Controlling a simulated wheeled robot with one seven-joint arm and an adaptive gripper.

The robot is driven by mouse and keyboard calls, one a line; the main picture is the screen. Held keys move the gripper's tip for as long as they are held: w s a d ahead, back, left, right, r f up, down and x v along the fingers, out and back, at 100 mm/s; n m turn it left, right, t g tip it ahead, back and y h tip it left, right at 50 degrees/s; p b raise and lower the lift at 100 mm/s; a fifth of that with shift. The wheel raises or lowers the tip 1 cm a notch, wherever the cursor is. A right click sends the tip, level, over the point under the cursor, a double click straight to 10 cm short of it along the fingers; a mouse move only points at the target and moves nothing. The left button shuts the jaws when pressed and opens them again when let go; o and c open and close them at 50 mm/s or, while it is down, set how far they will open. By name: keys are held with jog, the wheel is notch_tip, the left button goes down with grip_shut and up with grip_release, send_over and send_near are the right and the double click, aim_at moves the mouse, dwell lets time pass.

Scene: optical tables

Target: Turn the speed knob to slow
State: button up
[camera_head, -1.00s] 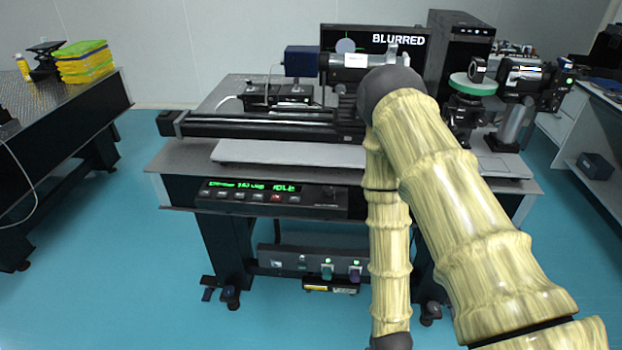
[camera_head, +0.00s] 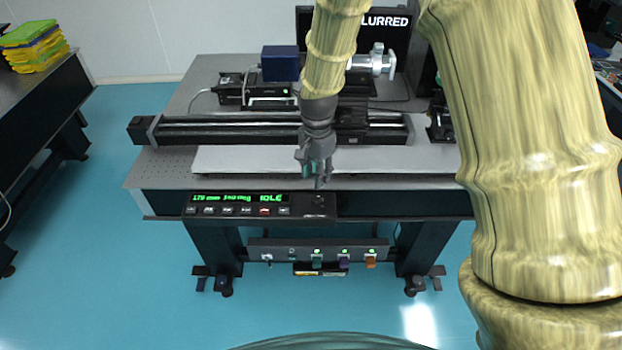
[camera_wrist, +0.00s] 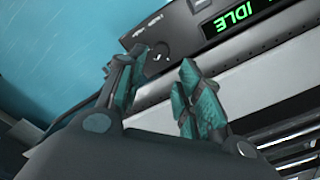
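The black control panel (camera_head: 330,211) is on the front of the optical table, with a green display (camera_head: 240,198) reading IDLE at its right end. The small dark round speed knob (camera_head: 318,201) is at the panel's right end. In the wrist view the knob (camera_wrist: 161,52) shows with a light mark, beyond my fingertips; its labels are too small to read. My gripper (camera_head: 317,181) points down just above the knob. In the wrist view my gripper (camera_wrist: 160,76) has its two teal-padded fingers apart with nothing between them. The fingers appear apart from the knob.
A black linear stage (camera_head: 230,129) and a light plate (camera_head: 240,158) lie on the table behind the panel. A lower box (camera_head: 280,252) with coloured switches hangs under the table. A monitor (camera_head: 303,20) reading BLURRED stands behind. The floor in front is clear.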

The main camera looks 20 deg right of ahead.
aim_at(316, 198)
jog(key=shift+s+f+p, duration=0.25)
jog(key=shift+f+p, duration=0.35)
jog(key=shift+f, duration=0.3)
jog(key=f, duration=0.2)
jog(key=w+f+p, duration=0.1)
jog(key=f, duration=0.1)
jog(key=shift+w+f, duration=0.15)
jog(key=shift+f, duration=0.2)
jog(key=shift+s+f+p, duration=0.4)
jog(key=shift+f+p, duration=0.05)
jog(key=shift+f, duration=0.1)
jog(key=shift+w+f, duration=0.25)
jog(key=shift+f, duration=0.85)
jog(key=shift+s+f+p, duration=0.1)
jog(key=shift+s+p, duration=0.05)
jog(key=shift+p, duration=0.15)
jog(key=shift+f, duration=0.1)
jog(key=c, duration=0.8)
